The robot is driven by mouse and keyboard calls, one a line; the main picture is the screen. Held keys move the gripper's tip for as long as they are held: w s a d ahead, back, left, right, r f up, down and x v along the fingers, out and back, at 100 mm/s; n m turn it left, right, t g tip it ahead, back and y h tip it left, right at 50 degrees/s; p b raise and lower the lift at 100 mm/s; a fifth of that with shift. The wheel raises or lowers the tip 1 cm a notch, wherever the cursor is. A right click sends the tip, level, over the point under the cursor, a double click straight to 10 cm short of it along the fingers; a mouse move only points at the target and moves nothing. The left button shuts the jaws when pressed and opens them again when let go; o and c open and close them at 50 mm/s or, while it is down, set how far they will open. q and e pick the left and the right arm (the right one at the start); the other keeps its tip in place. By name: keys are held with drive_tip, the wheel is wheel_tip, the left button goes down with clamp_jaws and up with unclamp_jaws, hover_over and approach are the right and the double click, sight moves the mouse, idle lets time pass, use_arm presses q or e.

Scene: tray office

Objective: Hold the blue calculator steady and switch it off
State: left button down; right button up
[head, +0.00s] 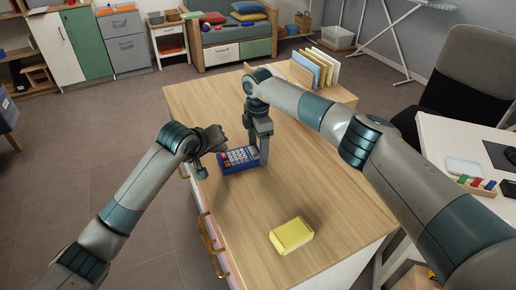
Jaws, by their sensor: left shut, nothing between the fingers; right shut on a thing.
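The blue calculator (235,158) lies on the wooden desk top near its left edge, with pale keys facing up. My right gripper (264,160) comes down from above at the calculator's right end and is shut on it. My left gripper (202,174) is at the calculator's left end, pointing down, shut with nothing between its fingers. Whether its tip touches the calculator cannot be told. The calculator's right end is partly hidden by my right gripper, and its switch cannot be made out.
A yellow block-like box (291,236) lies on the desk (330,200) toward the front. A file rack with folders (318,68) stands at the back right. Drawer handles (211,235) stick out along the left side. The desk's middle is clear.

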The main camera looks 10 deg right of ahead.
use_arm(q)
drive_tip(key=shift+f, duration=0.15)
drive_tip(key=shift+f, duration=0.3)
drive_tip(key=shift+f, duration=0.15)
idle(0.6)
drive_tip(key=shift+r, duration=0.6)
drive_tip(key=shift+r, duration=3)
